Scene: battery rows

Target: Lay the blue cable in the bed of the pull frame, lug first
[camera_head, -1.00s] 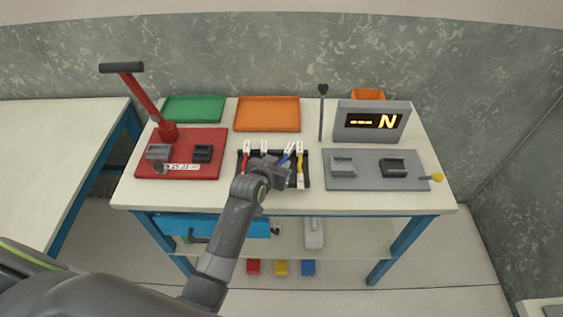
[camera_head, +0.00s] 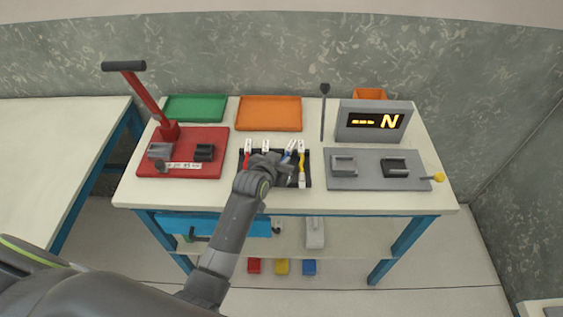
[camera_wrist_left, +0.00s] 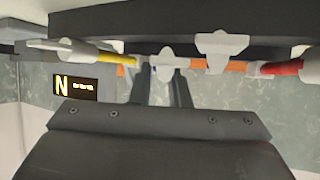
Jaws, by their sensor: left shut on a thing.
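The blue cable (camera_head: 287,157) with its white lug lies at the black rack (camera_head: 308,170), between other cables. My left gripper (camera_head: 283,168) is at the rack, over the lower part of the blue cable, which it hides. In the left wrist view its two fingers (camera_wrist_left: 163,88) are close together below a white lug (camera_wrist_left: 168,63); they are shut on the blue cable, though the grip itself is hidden. What looks like the pull frame is the grey plate (camera_head: 350,183) to the right, with two blocks and a yellow knob (camera_head: 438,177). My right gripper is not in view.
A red plate with a lever press (camera_head: 168,132) stands left. Green (camera_head: 195,107) and orange (camera_head: 270,113) trays, a thin post (camera_head: 323,115) and a display (camera_head: 372,121) stand behind.

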